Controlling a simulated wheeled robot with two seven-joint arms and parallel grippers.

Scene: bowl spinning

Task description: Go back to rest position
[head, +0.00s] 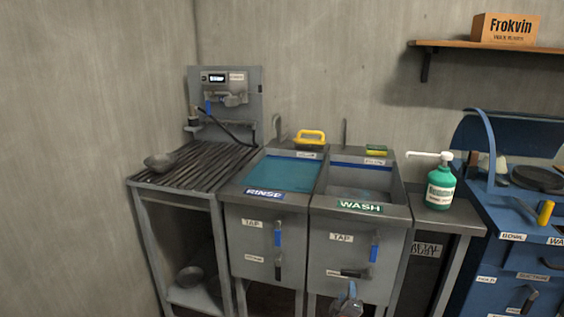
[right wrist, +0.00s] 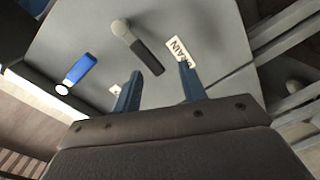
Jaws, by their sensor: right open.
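My right gripper (head: 350,290) is low at the bottom edge of the head view, in front of the wash sink (head: 390,255). In the right wrist view its two blue fingers (right wrist: 160,78) are apart with nothing between them. Beyond the fingertips is the sink's grey front panel with a dark drain handle (right wrist: 145,55), a DRAIN label (right wrist: 180,52) and a blue tap handle (right wrist: 82,68). The fingers look clear of both handles. My left gripper is not in view.
The rinse sink (head: 262,222) is left of the wash sink. A bowl (head: 160,161) sits on the slatted rack (head: 188,180), another (head: 190,276) on the shelf below. A green soap bottle (head: 440,186) stands at right, near a blue machine (head: 525,220).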

